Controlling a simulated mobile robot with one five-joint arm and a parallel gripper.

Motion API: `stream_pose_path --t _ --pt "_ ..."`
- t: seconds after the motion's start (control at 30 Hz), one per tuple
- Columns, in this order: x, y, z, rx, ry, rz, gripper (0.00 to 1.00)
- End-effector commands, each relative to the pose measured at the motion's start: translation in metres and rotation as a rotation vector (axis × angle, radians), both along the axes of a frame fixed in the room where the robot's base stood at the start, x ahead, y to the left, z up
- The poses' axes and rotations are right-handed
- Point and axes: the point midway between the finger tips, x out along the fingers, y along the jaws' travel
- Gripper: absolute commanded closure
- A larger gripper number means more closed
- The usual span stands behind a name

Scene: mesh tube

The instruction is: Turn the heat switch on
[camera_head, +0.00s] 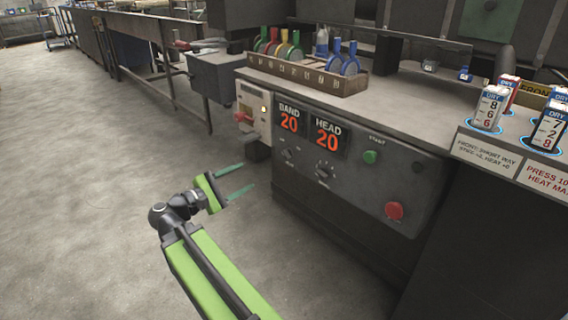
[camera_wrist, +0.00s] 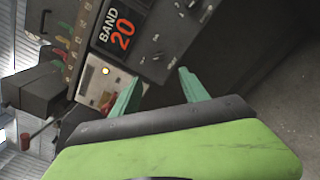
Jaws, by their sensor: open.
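A pale switch box (camera_head: 254,110) with a red handle (camera_head: 243,117) and a small lit lamp is fixed at the left end of the machine's front; its lettering is too small to read. In the wrist view, the box (camera_wrist: 96,80) is left of the fingertips, with its lamp glowing and the red handle (camera_wrist: 109,101) partly behind the left finger. My gripper (camera_head: 248,176) is open and empty, in front of and lower than the box in the head view. Its two green fingers also show in the wrist view (camera_wrist: 160,75), apart from the panel.
A wooden rack (camera_head: 306,76) and several cartons stand on top. The floor at left is clear.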

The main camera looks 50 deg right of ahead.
Motion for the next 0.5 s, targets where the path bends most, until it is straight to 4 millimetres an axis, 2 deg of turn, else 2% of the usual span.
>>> stream_pose_path --t 0.13,0.23,0.5 --pt "0.0 -0.003 0.004 -0.012 0.007 -0.001 0.47" --pt "-0.001 -0.013 0.003 -0.01 0.006 -0.001 0.47" --pt "-0.006 -0.077 0.003 -0.009 0.005 -0.004 0.47"
